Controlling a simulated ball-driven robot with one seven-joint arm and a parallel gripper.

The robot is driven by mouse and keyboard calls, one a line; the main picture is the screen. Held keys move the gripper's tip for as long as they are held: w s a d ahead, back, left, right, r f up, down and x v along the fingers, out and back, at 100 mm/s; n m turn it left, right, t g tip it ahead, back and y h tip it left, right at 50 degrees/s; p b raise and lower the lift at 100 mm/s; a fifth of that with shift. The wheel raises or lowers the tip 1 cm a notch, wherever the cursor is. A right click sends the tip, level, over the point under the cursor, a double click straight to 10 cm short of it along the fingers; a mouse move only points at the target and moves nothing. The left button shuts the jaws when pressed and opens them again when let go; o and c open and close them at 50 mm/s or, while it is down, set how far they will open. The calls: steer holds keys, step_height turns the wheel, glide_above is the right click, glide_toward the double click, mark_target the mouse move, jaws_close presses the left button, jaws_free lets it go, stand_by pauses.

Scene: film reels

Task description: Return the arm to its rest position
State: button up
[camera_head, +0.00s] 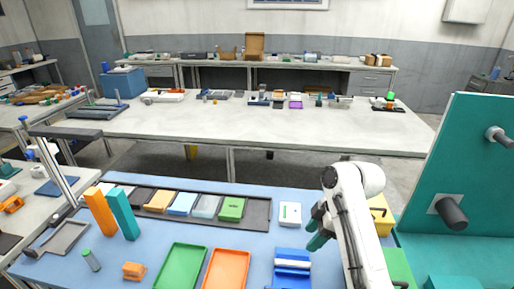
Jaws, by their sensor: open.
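My white arm (362,225) rises from the lower right and bends over at its top. My gripper (317,240), with dark teal fingers, hangs at the left side of the arm above the blue worktop (240,262). It is open, and I see nothing held in it. A blue block-like holder with white parts (292,262) sits just below it in the picture. A white box with a small green mark (290,214) is to its left. The arm hides part of the worktop behind it.
A dark tray (258,214) holds several coloured boxes. Orange (101,211) and teal (123,214) upright blocks stand at left. Green (180,268) and orange (227,270) trays lie in front. A yellow bin (381,214) and teal panel (470,170) stand at right.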

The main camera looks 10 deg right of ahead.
steer(key=s+f+m, duration=0.2)
steer(key=s, duration=0.1)
steer(key=s+a+f+m+t+h, duration=0.1)
steer(key=s+f+m, duration=0.1)
steer(key=s+f, duration=0.1)
steer(key=s+f+m, duration=0.2)
steer(key=s, duration=0.2)
steer(key=shift+s+a+f+t, duration=0.15)
steer(key=shift+a+f+t, duration=0.05)
steer(key=shift+t, duration=0.1)
steer(key=s+d+m+t+h, duration=0.3)
steer(key=s+m, duration=0.6)
steer(key=s, duration=0.8)
steer(key=s+d+f+g, duration=0.2)
steer(key=s+f+g, duration=0.3)
steer(key=s, duration=0.4)
steer(key=shift+s+h, duration=0.3)
